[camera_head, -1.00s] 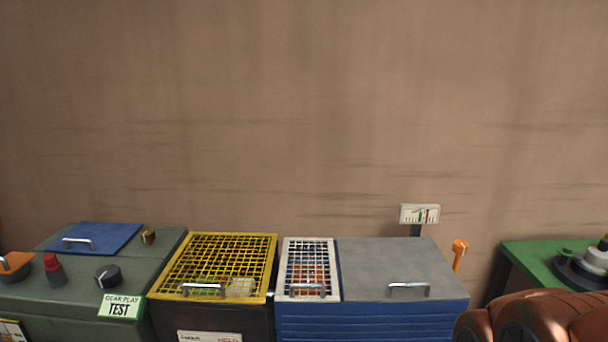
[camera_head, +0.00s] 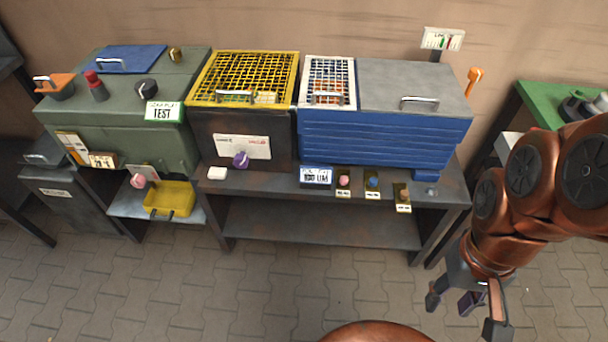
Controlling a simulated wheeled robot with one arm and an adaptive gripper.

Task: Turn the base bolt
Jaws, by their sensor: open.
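I cannot make out a base bolt for certain in the head view. My gripper (camera_head: 466,308) hangs at the lower right, fingers pointing down, open and empty over the paved floor. It is apart from the benches and touches nothing that I can see. A dark round part with a pale top (camera_head: 590,106) sits on a green bench (camera_head: 538,98) at the right edge, partly hidden by my copper-coloured arm.
A green GEAR PLAY TEST box (camera_head: 130,130), a yellow mesh-topped box (camera_head: 245,80) and a blue ribbed cabinet (camera_head: 385,138) stand in a row. Small coloured knobs (camera_head: 373,183) line the bench front. A yellow tray (camera_head: 170,199) sits lower left. The floor in front (camera_head: 200,290) is clear.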

